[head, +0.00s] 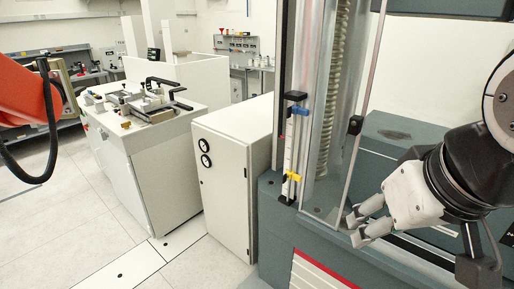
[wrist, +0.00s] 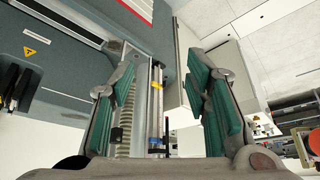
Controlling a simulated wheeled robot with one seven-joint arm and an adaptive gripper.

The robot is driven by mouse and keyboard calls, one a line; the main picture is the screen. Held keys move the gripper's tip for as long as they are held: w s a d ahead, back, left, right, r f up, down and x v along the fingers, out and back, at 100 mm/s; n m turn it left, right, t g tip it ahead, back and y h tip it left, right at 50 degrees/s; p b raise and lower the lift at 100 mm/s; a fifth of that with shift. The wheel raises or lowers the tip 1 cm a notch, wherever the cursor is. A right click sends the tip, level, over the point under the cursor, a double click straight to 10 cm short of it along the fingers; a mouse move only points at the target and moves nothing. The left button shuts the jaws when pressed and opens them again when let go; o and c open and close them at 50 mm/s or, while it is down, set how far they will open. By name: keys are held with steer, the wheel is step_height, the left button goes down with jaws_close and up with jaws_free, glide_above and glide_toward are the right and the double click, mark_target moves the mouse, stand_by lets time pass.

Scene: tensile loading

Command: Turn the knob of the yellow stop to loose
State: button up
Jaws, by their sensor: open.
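The yellow stop (head: 293,177) sits low on the slim vertical rail at the left of the testing machine's column. It also shows in the wrist view as a small yellow piece (wrist: 157,85) between my fingers. I cannot make out its knob or how it is set. My gripper (head: 352,229) is at the right in the head view, open and empty. Its fingertips point left, to the right of the stop and lower in the picture, apart from it. In the wrist view the green-padded fingers (wrist: 155,62) stand wide on either side of the rail.
A blue stop (head: 300,112) and a black piece (head: 295,96) sit higher on the rail. A thin rod with a black block (head: 355,125) stands between the rail and my arm. A white cabinet (head: 232,180) stands left of the machine.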

steer(key=w+d+f+n+g+h+b, duration=0.1)
steer(key=w+f+n, duration=0.1)
steer(key=w+f, duration=0.1)
steer(key=w+d+f+n+g+h+b, duration=0.1)
steer(key=w+f+n+h, duration=0.1)
steer(key=w, duration=0.3)
steer(key=w+d+f+n+g+h+b, duration=0.1)
steer(key=w+f+n+g, duration=0.1)
steer(key=w+f, duration=0.2)
steer(key=shift+w+d+f+n+h+b, duration=0.15)
steer(key=shift+w+d+n+h+b, duration=0.2)
steer(key=shift+w, duration=0.1)
steer(key=shift+c, duration=0.8)
steer(key=n+t+h+b, duration=0.7)
steer(key=n+t, duration=0.4)
steer(key=n, duration=0.9)
glide_toward(285, 178)
steer(key=w+d+h+p, duration=0.1)
steer(key=w+d, duration=0.4)
steer(key=w, duration=0.1)
steer(key=shift+w+d+f, duration=0.2)
steer(key=shift+d+f, duration=0.05)
steer(key=shift+f, duration=0.2)
jaws_close()
